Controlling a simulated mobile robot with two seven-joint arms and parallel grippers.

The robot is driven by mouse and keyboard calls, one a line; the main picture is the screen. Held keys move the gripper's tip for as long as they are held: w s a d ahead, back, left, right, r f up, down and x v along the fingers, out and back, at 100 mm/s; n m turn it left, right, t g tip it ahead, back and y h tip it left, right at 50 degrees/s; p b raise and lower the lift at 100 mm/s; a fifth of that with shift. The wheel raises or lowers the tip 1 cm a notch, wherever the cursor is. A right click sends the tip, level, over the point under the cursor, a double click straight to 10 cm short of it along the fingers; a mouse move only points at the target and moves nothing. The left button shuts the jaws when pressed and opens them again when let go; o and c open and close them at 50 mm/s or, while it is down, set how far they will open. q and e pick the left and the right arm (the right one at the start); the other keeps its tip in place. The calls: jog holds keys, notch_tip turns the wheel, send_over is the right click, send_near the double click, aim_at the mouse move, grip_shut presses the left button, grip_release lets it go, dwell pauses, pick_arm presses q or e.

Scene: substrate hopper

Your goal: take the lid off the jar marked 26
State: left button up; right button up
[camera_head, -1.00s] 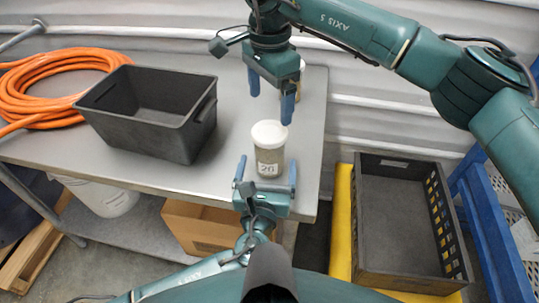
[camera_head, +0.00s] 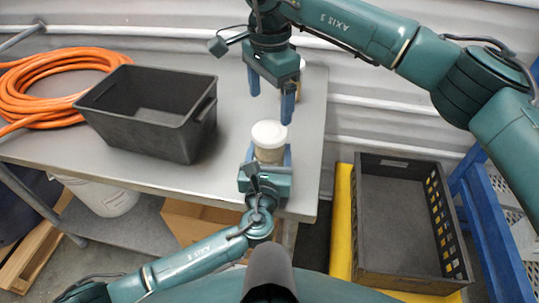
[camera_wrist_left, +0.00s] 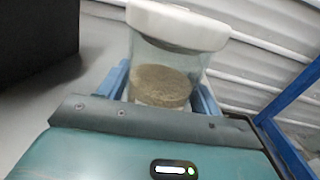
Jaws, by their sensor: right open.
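A clear jar (camera_head: 268,152) with a white lid (camera_head: 269,134) stands upright on the grey table near its front right corner. Its lid is on. The jar's label is hidden behind my left gripper now. My left gripper (camera_head: 268,157) is at the jar's lower part, with a finger on each side; I cannot tell whether they touch it. In the left wrist view, the jar (camera_wrist_left: 165,75) shows brown grainy contents under the white lid (camera_wrist_left: 178,24). My right gripper (camera_head: 271,93) is open and empty, fingers down, above and behind the lid.
Another jar (camera_head: 301,72) is partly hidden behind my right gripper. A black bin (camera_head: 178,140) stands left of the jar on the table (camera_head: 225,85), with a coiled orange hose (camera_head: 35,95) farther left. A dark crate (camera_head: 400,215) sits lower right, beyond the table's edge.

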aim_at(270, 131)
pick_arm(q)
jog(key=c, duration=1.3)
pick_arm(e)
jog(key=shift+m, duration=0.7)
pick_arm(q)
grip_shut()
pick_arm(e)
jog(key=m, duration=0.5)
jog(key=shift+m, duration=0.3)
jog(key=m, duration=0.8)
jog(key=shift+m, duration=0.3)
jog(key=m, duration=1.4)
jog(key=shift+m, duration=0.4)
jog(key=m, duration=0.9)
jog(key=shift+m, duration=0.3)
jog(key=shift+f+m, duration=0.3)
jog(key=shift+f, duration=0.05)
notch_tip(270, 131, down, 7)
jog(key=shift+f, duration=0.15)
